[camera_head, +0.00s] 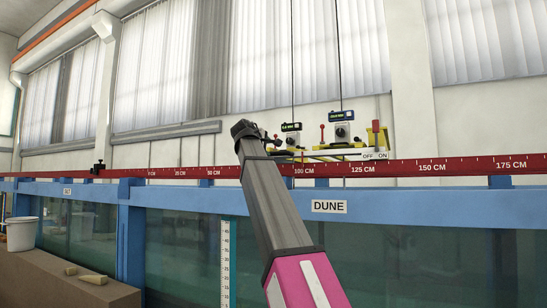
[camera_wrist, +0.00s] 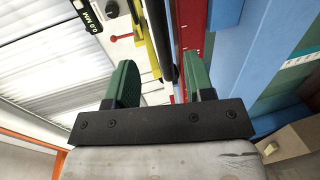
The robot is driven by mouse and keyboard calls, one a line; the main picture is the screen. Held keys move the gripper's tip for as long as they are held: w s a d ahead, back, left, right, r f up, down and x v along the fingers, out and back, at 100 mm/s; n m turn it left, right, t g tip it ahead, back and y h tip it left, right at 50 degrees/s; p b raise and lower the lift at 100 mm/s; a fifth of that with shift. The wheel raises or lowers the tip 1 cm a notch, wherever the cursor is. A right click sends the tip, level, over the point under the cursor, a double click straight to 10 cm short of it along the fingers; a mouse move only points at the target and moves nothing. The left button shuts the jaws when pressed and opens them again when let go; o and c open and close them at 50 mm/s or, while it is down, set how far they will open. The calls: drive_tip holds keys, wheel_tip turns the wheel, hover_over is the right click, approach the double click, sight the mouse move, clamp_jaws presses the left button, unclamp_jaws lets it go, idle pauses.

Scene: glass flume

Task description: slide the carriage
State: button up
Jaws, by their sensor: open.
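The carriage (camera_head: 335,152) is a pale frame with yellow parts that sits on the red rail (camera_head: 440,167) near the 100 to 125 cm marks. It carries two gauges with small displays, red-knobbed levers and an OFF/ON plate at its right end. My gripper (camera_head: 272,138) is at the carriage's left end; my arm hides part of it there. In the wrist view, my gripper's green fingers (camera_wrist: 160,80) are apart. A yellow edge of the carriage (camera_wrist: 156,30), a dark rod and the red rail show beyond and between them. I cannot tell whether the fingers touch anything.
The red rail runs along the blue flume frame (camera_head: 420,208), above glass panes. A small black clamp (camera_head: 98,167) sits on the rail at the far left. A white bucket (camera_head: 21,233) stands on a brown ledge at left. The rail right of the carriage looks clear.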

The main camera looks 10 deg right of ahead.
sight(274, 153)
drive_tip(key=x, duration=1)
drive_tip(key=shift+w+d, duration=0.2)
drive_tip(key=shift+w, duration=0.1)
clamp_jaws()
